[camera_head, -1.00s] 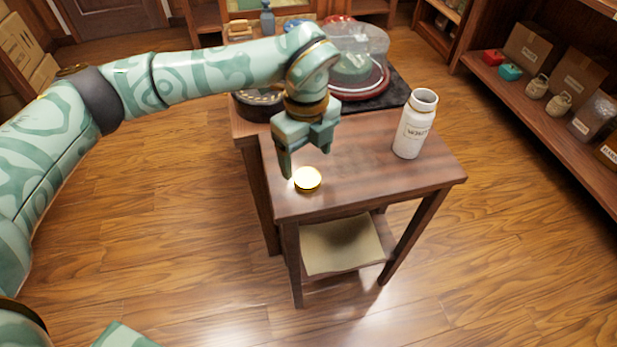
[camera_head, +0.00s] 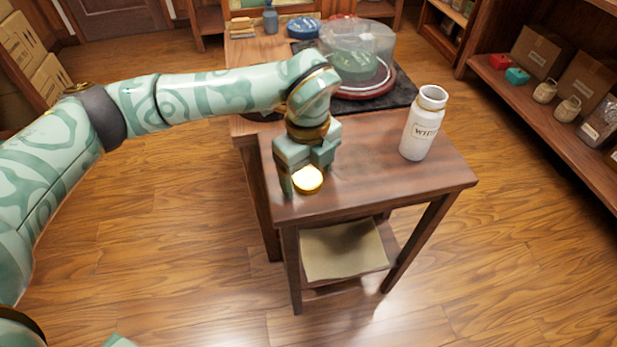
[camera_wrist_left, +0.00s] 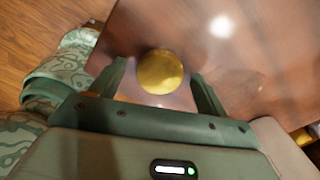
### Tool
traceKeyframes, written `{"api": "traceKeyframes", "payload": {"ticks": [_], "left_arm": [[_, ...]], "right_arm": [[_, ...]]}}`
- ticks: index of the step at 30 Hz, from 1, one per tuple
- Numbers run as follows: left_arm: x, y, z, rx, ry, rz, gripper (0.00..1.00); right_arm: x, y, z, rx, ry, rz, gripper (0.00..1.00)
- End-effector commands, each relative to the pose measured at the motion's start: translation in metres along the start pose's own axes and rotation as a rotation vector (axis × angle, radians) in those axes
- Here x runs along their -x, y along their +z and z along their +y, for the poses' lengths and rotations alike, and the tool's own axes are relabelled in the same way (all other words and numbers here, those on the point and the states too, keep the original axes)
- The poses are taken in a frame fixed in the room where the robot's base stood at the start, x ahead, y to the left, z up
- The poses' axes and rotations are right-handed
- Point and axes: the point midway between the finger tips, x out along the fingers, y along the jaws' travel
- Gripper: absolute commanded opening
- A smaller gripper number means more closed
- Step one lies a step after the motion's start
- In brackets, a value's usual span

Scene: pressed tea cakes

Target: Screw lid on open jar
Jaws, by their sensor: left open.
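A round gold lid (camera_head: 308,180) lies flat near the front left corner of the wooden table (camera_head: 370,190). An open white jar (camera_head: 422,125) with lettering stands upright at the table's right side, its mouth bare. My left gripper (camera_head: 304,186) is open and low over the table, at the lid. In the left wrist view the lid (camera_wrist_left: 160,72) lies between the tips of the two spread fingers (camera_wrist_left: 162,82), with a gap on either side. Part of the lid's far side is hidden by the gripper in the head view. My right gripper is not seen.
Behind the lid, a clear dome (camera_head: 362,50) stands over a green cake on a red-rimmed plate on a dark mat (camera_head: 402,90). A shelf with boxes (camera_head: 540,50) stands at the right. The table between lid and jar is clear.

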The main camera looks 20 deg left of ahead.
Motion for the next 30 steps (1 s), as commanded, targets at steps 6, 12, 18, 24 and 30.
{"api": "traceKeyframes", "payload": {"ticks": [6, 12, 18, 24, 30], "left_arm": [[0.000, 0.000, 0.000, 0.000, 0.000, 0.000, 0.34], [0.000, 0.000, 0.000, 0.000, 0.001, 0.000, 0.28], [0.001, 0.000, 0.000, 0.000, 0.000, 0.000, 0.28], [0.018, 0.000, 0.000, 0.001, -0.004, -0.003, 0.28], [0.062, -0.009, 0.015, -0.003, -0.007, -0.004, 0.28]], "right_arm": [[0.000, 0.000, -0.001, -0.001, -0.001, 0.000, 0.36], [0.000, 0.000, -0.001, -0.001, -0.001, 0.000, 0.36], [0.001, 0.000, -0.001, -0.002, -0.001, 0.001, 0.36], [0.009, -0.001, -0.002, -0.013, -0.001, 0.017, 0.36], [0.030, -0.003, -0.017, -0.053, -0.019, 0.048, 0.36]]}}
